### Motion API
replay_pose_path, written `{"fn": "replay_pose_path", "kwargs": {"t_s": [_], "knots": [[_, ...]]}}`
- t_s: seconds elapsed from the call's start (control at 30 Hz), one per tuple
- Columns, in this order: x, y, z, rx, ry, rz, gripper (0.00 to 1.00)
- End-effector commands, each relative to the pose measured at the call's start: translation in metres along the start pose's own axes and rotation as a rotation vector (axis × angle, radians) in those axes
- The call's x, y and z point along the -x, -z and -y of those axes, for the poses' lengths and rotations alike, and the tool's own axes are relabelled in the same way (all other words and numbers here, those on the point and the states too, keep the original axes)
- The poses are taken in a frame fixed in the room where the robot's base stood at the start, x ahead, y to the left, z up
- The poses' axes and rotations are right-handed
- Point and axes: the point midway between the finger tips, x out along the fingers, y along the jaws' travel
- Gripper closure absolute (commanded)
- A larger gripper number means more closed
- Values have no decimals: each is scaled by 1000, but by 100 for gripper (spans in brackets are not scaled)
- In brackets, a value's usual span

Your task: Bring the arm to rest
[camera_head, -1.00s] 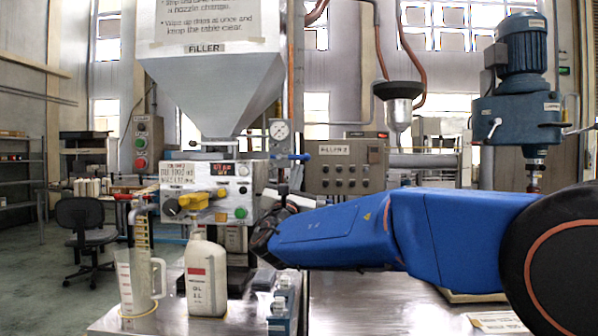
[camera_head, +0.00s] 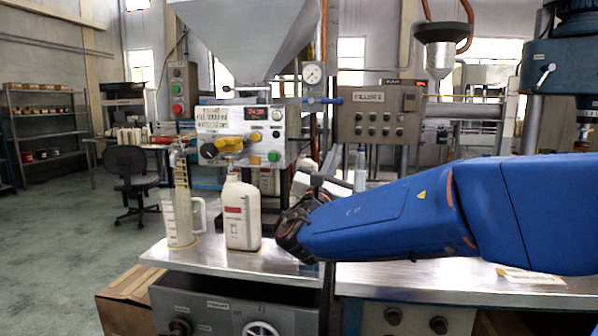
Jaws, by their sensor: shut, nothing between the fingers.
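My blue arm reaches in from the right. My gripper (camera_head: 318,180) is at its left end, behind the dark wrist, and only a small dark part of it shows above the bench. It is shut with nothing in it. A white oil jug (camera_head: 242,215) with a red-banded label stands upright on the metal table (camera_head: 210,262), left of the wrist and apart from it. A clear measuring jug (camera_head: 180,212) with a handle stands left of the oil jug.
The filler (camera_head: 240,130) with its hopper, yellow valve handle and gauge (camera_head: 313,73) stands behind the jugs. A control box (camera_head: 378,114) is behind my arm. A clear bottle (camera_head: 360,168) stands beyond the wrist. Open floor with a chair (camera_head: 130,172) lies left.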

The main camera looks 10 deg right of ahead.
Motion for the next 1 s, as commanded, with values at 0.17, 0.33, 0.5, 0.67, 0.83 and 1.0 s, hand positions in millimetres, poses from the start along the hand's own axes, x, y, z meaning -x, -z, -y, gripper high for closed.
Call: {"fn": "replay_pose_path", "kwargs": {"t_s": [0.17,0.33,0.5,0.67,0.83,1.0], "knots": [[3,4,90,-101,225,-105,100],[33,17,185,-253,499,-217,100],[83,30,262,-434,770,-304,100],[144,43,313,-625,1024,-362,100],[213,57,345,-849,1287,-398,100],[281,69,352,-1095,1542,-409,100]]}}
